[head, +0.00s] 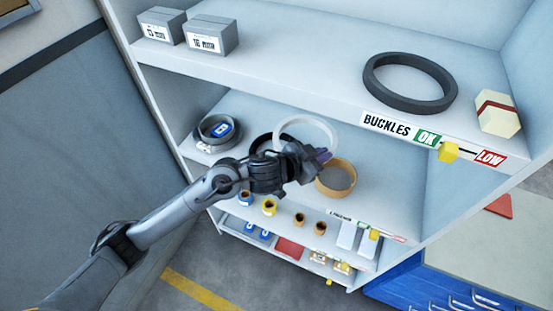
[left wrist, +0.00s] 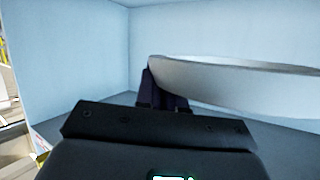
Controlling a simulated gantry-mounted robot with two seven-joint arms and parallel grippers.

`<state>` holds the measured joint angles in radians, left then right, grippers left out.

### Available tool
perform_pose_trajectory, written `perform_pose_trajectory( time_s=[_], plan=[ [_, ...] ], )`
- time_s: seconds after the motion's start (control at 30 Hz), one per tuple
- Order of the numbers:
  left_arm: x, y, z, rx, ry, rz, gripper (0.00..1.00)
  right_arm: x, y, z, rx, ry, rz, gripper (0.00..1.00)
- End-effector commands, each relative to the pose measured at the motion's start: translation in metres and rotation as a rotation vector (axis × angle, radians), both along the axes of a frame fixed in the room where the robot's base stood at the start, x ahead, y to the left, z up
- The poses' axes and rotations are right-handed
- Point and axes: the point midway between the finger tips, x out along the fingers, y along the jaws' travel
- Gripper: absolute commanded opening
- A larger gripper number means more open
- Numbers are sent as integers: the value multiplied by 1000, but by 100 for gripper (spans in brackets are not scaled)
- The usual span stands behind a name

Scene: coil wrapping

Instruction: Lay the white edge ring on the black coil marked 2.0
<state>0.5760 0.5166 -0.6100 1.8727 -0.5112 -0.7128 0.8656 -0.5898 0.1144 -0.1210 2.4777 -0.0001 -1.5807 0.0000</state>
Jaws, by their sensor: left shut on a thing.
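The white edge ring (head: 308,120) is above the middle shelf in the head view. My left gripper (head: 322,156) is shut on its near side, and the ring also fills the right of the left wrist view (left wrist: 235,82), in the dark fingers (left wrist: 163,92). A black coil (head: 262,140) shows partly behind my gripper, left of the ring; most of it is hidden. A dark grey coil (head: 204,131) with a blue label lies farther left. I cannot read a 2.0 mark on either. My right gripper is not in view.
A tan coil (head: 322,186) sits just right of my gripper on the middle shelf. A large black ring (head: 375,83) and grey boxes (head: 208,36) are on the upper shelf (head: 290,65), whose front edge overhangs. Small items fill the lower shelf.

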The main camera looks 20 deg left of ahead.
Motion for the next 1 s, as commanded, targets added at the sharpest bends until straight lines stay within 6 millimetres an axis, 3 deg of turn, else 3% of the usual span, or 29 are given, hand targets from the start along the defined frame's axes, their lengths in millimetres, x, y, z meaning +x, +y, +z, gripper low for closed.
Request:
perform_pose_trajectory(
  time_s=[0.03,0.33,0.73,1.0],
  plan=[
    [4,-1,-9,3,-5,-4,0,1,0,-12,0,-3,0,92],
    [16,8,-25,5,-1,-12,0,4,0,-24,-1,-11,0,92],
    [34,81,-70,7,0,-11,0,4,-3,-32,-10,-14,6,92],
    [41,106,-85,3,-2,-15,0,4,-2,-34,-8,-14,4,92]
  ],
)
